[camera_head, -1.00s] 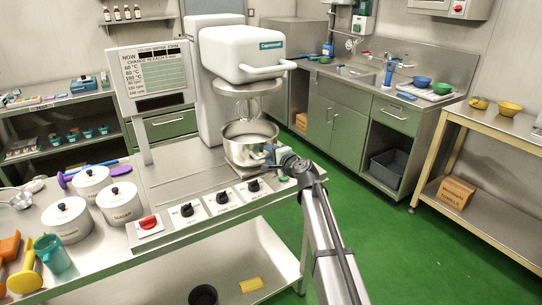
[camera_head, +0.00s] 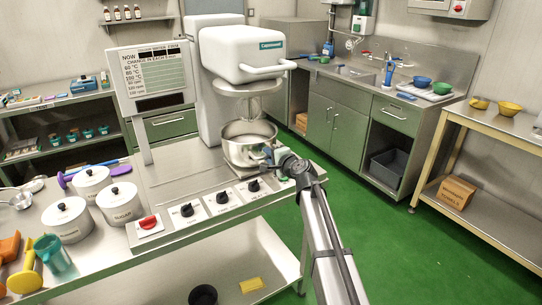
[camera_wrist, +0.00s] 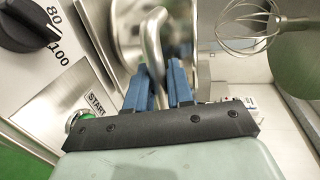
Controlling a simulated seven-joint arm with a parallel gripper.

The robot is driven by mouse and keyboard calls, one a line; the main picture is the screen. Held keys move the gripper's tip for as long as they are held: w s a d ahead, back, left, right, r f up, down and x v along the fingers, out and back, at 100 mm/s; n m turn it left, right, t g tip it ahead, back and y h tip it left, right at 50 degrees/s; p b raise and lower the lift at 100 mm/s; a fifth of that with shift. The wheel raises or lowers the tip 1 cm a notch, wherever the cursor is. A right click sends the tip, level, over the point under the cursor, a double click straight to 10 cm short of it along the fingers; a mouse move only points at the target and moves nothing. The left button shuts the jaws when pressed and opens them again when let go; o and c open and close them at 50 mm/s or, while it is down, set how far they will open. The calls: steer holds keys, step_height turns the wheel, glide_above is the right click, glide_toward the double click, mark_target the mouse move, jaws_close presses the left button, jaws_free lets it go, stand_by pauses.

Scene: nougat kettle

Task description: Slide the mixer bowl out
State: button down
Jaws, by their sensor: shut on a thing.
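The steel mixer bowl (camera_head: 240,151) stands on the counter under the head of the white mixer (camera_head: 246,58). A wire whisk (camera_wrist: 250,25) hangs from the mixer and shows at the upper right in the wrist view. My gripper (camera_head: 270,153) is at the front right side of the bowl. In the wrist view, its blue fingers (camera_wrist: 160,88) are shut on the bent steel handle (camera_wrist: 152,40) of the bowl. The bowl's wall is partly in view behind the handle and partly cut off.
Several control knobs (camera_head: 220,196) and a red button (camera_head: 149,223) line the counter's front edge. A green start button (camera_wrist: 84,117) is close to my gripper. White lidded pots (camera_head: 120,202) stand at the left. Green floor is open at the right.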

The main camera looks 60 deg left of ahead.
steer(key=s, duration=2.5)
steer(key=c, duration=1.2)
jaws_free()
steer(key=shift+o, duration=0.2)
steer(key=v, duration=1.4)
steer(key=shift+a, duration=0.1)
